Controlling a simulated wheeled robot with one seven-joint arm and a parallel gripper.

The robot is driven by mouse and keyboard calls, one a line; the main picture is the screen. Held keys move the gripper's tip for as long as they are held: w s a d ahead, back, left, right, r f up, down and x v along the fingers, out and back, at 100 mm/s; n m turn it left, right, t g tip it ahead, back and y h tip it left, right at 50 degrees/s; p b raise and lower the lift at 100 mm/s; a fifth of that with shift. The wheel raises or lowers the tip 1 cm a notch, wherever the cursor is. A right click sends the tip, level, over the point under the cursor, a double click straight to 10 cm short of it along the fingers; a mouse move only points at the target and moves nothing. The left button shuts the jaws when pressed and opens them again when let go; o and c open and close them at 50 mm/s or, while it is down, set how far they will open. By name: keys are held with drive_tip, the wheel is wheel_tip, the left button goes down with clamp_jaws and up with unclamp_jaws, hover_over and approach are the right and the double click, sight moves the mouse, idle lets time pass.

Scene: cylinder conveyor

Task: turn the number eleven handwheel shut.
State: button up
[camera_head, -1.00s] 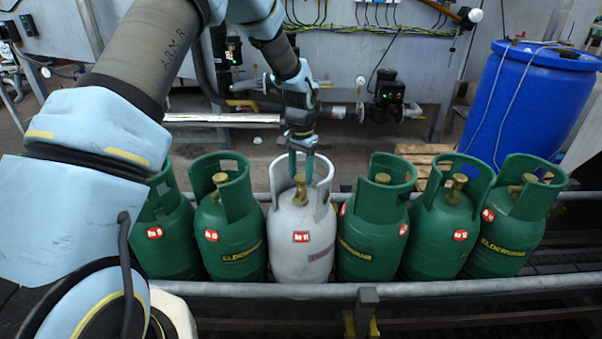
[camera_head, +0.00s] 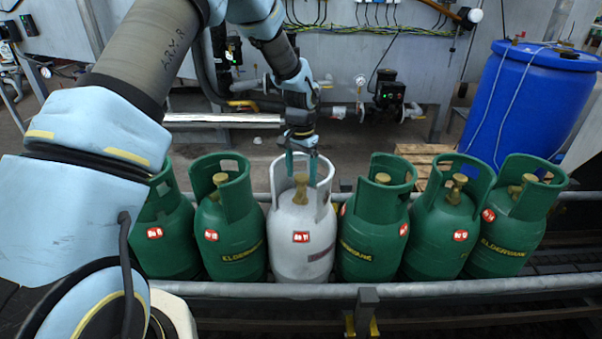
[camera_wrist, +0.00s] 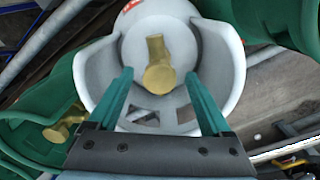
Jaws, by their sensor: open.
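The grey-white cylinder (camera_head: 302,238) stands upright in the row, with a red label that looks like number 11. Its brass valve with the handwheel (camera_head: 301,188) sits inside the white collar. My gripper (camera_head: 301,170) is above that collar, pointing down, its teal fingers apart and empty. In the wrist view the brass handwheel (camera_wrist: 159,76) lies between and ahead of the two open fingers (camera_wrist: 165,85). The fingers reach into the collar (camera_wrist: 225,60), one on each side of the valve. I cannot tell whether they touch anything.
Green cylinders (camera_head: 228,235) and (camera_head: 370,235) stand close on both sides, with more beyond. A metal rail (camera_head: 260,291) runs along the front. A blue drum (camera_head: 530,100) stands at the back right. Pipes and a wall panel are behind.

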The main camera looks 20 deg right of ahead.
sight(301, 177)
wheel_tip(301, 177, up, 11)
drive_tip(key=b, duration=0.2)
drive_tip(key=shift+f, duration=0.1)
idle(0.5)
drive_tip(key=a+r+n, duration=0.2)
drive_tip(key=a+n, duration=0.2)
drive_tip(key=a, duration=1.4)
drive_tip(key=s+a+n, duration=0.3)
drive_tip(key=s+a, duration=0.2)
drive_tip(key=a, duration=0.4)
drive_tip(key=s+a+n+t, duration=0.1)
drive_tip(key=s+a+n, duration=0.3)
drive_tip(key=a, duration=0.5)
drive_tip(key=shift+s+a+f+t, duration=0.3)
drive_tip(key=shift+s, duration=0.75)
